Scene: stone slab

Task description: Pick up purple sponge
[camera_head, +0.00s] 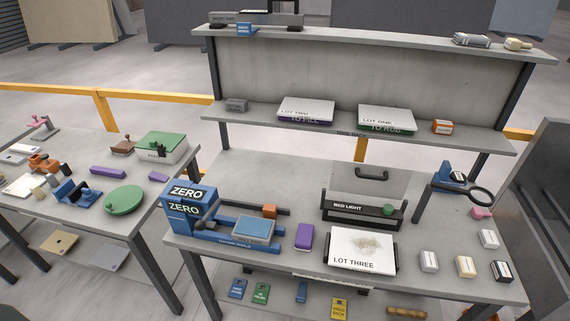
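A purple block with rounded edges (304,237), which looks like the purple sponge, lies on the main grey table between the blue machine marked ZERO and the white LOT THREE board. It lies flat and nothing covers it. Two other purple pieces lie on the left table: a long bar (108,172) and a smaller block (158,177). Neither of my grippers shows in the head view.
A BED LIGHT box (360,190) stands behind. A shelf (370,125) spans the back.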

